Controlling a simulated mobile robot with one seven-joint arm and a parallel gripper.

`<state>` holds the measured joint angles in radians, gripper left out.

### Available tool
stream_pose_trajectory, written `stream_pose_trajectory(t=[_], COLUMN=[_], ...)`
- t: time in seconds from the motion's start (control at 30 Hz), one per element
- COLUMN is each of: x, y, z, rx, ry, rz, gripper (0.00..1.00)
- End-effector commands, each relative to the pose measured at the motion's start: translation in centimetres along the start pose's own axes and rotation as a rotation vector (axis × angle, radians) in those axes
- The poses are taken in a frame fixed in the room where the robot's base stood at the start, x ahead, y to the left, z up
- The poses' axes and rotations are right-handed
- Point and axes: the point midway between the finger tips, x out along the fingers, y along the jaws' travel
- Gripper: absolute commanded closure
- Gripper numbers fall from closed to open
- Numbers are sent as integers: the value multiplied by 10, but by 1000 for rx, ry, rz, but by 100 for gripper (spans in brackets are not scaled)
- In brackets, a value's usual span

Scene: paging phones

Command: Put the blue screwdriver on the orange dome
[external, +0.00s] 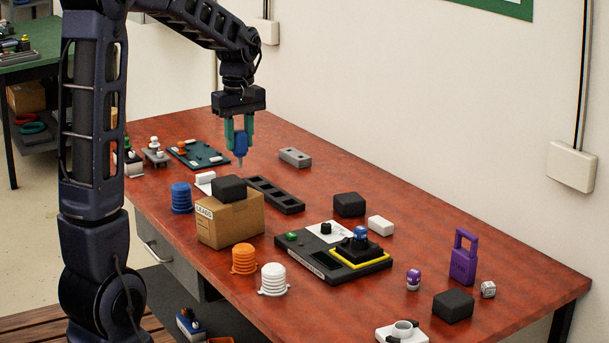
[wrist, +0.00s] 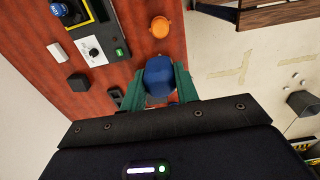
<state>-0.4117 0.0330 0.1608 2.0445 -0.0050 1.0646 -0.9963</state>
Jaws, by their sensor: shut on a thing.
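The blue screwdriver (external: 240,145) hangs in my gripper (external: 239,138), its blue handle between the teal fingers and its grey tip pointing down above the table. In the wrist view its blue handle (wrist: 159,74) fills the space between the fingers of my gripper (wrist: 158,90). The orange dome (external: 244,260), ribbed, stands on the table near its front edge, in front of the cardboard box and well below and apart from the screwdriver. The orange dome (wrist: 160,27) shows beyond the handle in the wrist view, with its top clear.
A cardboard box (external: 230,222) with a black block (external: 230,188) on top stands behind the orange dome. A blue dome (external: 181,198) and a white dome (external: 273,280) are nearby. A black control panel (external: 320,262) lies to the right.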

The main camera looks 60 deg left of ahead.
Motion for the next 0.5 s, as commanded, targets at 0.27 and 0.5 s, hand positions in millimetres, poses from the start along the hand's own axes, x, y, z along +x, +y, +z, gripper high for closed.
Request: stream_pose_trajectory(t=[0.27, 0.5], x=[55, 107], y=[-1, -1], z=[0, 1], rx=[-1, -1], ry=[-2, -3], rz=[-4, -5], gripper=[92, 92])
